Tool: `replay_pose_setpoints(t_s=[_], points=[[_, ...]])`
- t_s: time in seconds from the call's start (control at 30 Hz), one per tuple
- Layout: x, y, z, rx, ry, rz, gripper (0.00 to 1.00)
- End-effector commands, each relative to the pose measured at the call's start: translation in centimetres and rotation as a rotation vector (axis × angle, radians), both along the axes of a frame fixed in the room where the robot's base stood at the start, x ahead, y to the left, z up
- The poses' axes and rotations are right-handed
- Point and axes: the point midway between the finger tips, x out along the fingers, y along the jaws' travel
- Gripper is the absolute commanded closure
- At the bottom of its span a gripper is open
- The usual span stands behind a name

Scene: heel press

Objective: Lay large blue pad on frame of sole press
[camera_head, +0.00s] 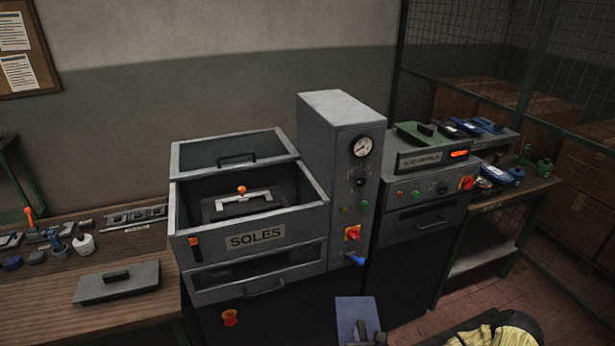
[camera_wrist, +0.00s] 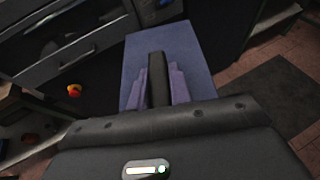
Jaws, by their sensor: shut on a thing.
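The large blue pad (camera_head: 352,313) shows at the bottom centre of the head view, in front of the sole press. In the wrist view the pad (camera_wrist: 195,52) is a flat blue-violet plate with a dark upright handle. My gripper (camera_wrist: 159,82) is shut on that handle, one finger on each side. In the head view only a dark piece of my gripper (camera_head: 365,336) shows at the bottom edge. The sole press (camera_head: 205,222), labelled SOLES, stands left of the pad. Its open top frame (camera_head: 312,205) surrounds a dark inside with a grey bracket and orange knob (camera_head: 242,190).
A tall grey control column (camera_head: 340,150) with a gauge stands right of the frame. A second machine (camera_head: 425,200) carries a green pad (camera_head: 415,133). A grey handled plate (camera_head: 118,283) lies on the left wooden bench (camera_head: 40,310). A blue-tipped lever (camera_head: 355,259) sticks out of the column.

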Motion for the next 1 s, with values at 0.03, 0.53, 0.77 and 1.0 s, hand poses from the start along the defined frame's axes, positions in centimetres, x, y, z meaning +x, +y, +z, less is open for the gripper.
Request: replay_pose_setpoints(t_s=[0.03, 0.53, 0.77, 1.0], points=[[0.1, 0.0, 0.2, 0.001, -0.005, 0.0, 1.0], [-1.4, -0.1, -5.4, 0.001, -0.004, -0.003, 1.0], [-1.4, -0.1, -5.6, 0.001, -0.006, -0.002, 1.0], [-1.4, -0.1, -5.6, 0.001, -0.006, -0.002, 1.0]])
